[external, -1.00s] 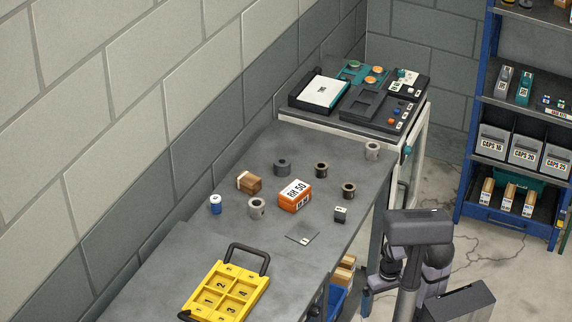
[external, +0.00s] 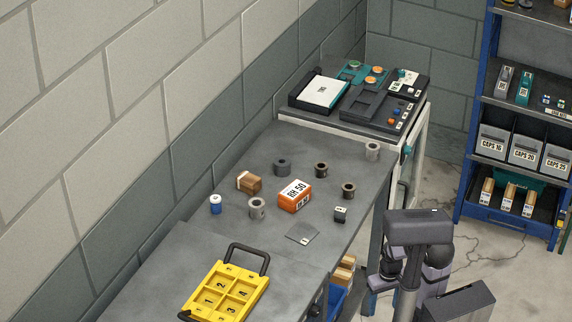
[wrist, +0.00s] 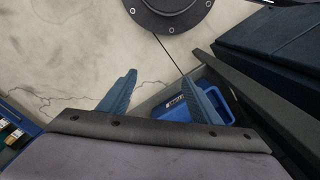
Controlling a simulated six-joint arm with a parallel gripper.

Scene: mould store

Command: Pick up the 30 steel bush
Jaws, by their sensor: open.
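Several ring-shaped bushes stand on the grey bench in the external view. Two are light steel: one (external: 257,208) near the orange-and-white box and one (external: 372,151) at the far right end of the bench. A dark grey bush (external: 282,168) and two dark ones with brownish bores, one (external: 321,170) behind the other (external: 348,190), stand nearby. No size mark is readable on any bush. My gripper (wrist: 159,76) shows in the wrist view with its two blue fingers apart and nothing between them, over the floor. It cannot be made out in the external view.
An orange-and-white box marked RH 50 (external: 295,196), a brown box (external: 249,182), a blue-and-white can (external: 215,204), a small dark block (external: 341,214) and a flat plate (external: 302,232) lie among the bushes. A yellow tray (external: 228,290) is in front. A blue bin (wrist: 185,102) shows below.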

